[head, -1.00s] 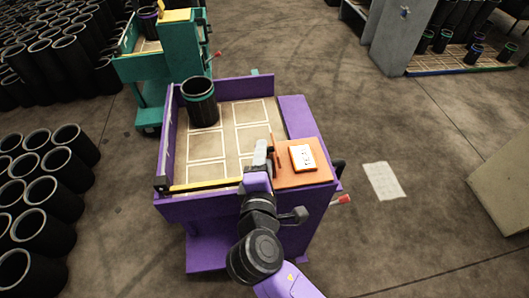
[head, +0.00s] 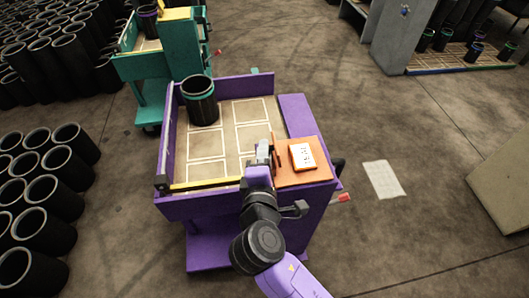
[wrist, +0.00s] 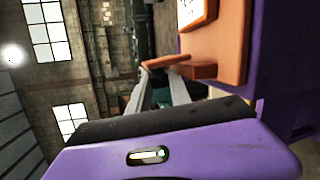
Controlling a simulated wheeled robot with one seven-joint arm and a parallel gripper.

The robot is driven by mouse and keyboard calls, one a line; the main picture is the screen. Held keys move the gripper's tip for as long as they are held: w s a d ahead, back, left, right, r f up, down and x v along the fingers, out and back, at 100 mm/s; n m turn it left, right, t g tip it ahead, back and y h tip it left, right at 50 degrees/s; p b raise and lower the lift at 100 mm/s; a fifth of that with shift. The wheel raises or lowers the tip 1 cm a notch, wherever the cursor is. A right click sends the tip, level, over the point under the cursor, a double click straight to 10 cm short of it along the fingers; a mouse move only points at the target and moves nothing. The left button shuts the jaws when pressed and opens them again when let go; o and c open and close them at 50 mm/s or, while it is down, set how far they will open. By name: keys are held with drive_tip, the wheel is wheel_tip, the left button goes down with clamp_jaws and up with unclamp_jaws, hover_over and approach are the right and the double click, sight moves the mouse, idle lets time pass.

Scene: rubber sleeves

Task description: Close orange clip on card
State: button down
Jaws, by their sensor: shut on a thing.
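An orange board (head: 303,175) lies on the front right corner of the purple cart. A white card with dark marks (head: 302,155) lies on it. The orange clip (head: 274,148) is a thin bar at the board's left edge, standing off the card. In the wrist view the clip (wrist: 167,62) sits at my fingertips, beside an orange block on the board. My gripper (head: 265,152) is shut on the clip from the left side. The fingers partly hide where they touch it. The card also shows at the top of the wrist view (wrist: 190,10).
The purple cart (head: 297,117) has a tray with pale outlined cells and a black sleeve with a teal band (head: 200,100) at its back left. A yellow strip (head: 205,184) edges the tray's front. A teal cart (head: 175,70) stands behind. Floor to the right is mostly clear.

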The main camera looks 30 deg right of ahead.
sight(287, 166)
drive_tip(key=shift+s+d+r+m+y+p, duration=0.15)
drive_tip(key=shift+d+r+m+y+p, duration=0.25)
drive_tip(key=shift+m+p, duration=0.3)
drive_tip(key=shift+s+d+r+m+y+p, duration=0.15)
drive_tip(key=shift+d+m+y+p, duration=0.4)
drive_tip(key=shift+m, duration=0.55)
drive_tip(key=m, duration=0.1)
drive_tip(key=d+m+y, duration=0.1)
drive_tip(key=shift+s+d+m+y+p, duration=0.25)
drive_tip(key=shift+s+m+p, duration=0.05)
drive_tip(key=shift+p, duration=0.1)
drive_tip(key=shift+s+d+f+m+t+y, duration=0.2)
drive_tip(key=shift+d+m+t+y, duration=0.3)
drive_tip(key=shift+m, duration=0.5)
drive_tip(key=m, duration=0.1)
drive_tip(key=d+f+m+y, duration=0.1)
drive_tip(key=shift+s+d+m, duration=0.15)
drive_tip(key=shift+d+m, duration=0.05)
drive_tip(key=shift+m, duration=0.2)
drive_tip(key=shift+s+d+f+m+t+y+b, duration=0.1)
drive_tip(key=shift+d+f+m+t+y+b, duration=0.2)
drive_tip(key=shift+m, duration=0.25)
drive_tip(key=shift+s+d+f+m+t+y+b, duration=0.1)
drive_tip(key=shift+d+f+m+t+y+b, duration=0.15)
drive_tip(key=shift+m, duration=0.3)
drive_tip(key=shift+f+m+t+y+b, duration=0.15)
drive_tip(key=shift+m+t+y+b, duration=0.1)
drive_tip(key=shift+m+y+b, duration=0.25)
drive_tip(key=shift+m, duration=0.3)
